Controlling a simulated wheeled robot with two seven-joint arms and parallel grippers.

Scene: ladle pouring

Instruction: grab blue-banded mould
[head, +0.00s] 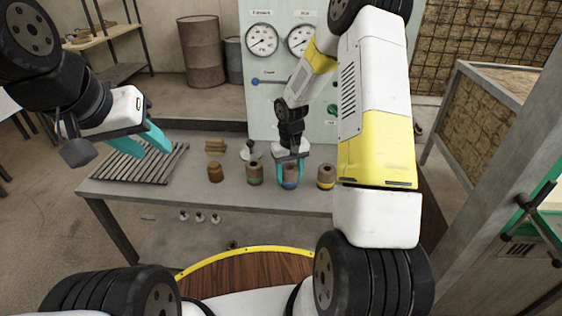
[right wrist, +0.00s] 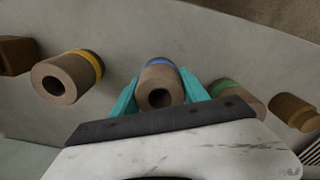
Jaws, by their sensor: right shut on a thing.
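The blue-banded mould (head: 290,173) is a brown cylinder with a hole in its top and a blue band low on its side. It stands on the grey table (head: 120,189). My right gripper (head: 290,168) is shut on it from above, one teal finger on each side; the right wrist view also shows the blue-banded mould (right wrist: 159,88) between the teal fingers. A green-banded mould (head: 254,173) stands to its left and a yellow-banded mould (head: 326,177) to its right in the head view. My left gripper (head: 142,143) hangs over the slatted rack; its jaw gap is unclear.
A slatted metal rack (head: 133,160) lies at the table's left. A panel with gauges (head: 262,40) rises behind the table. The neighbouring moulds stand close to my right fingers.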

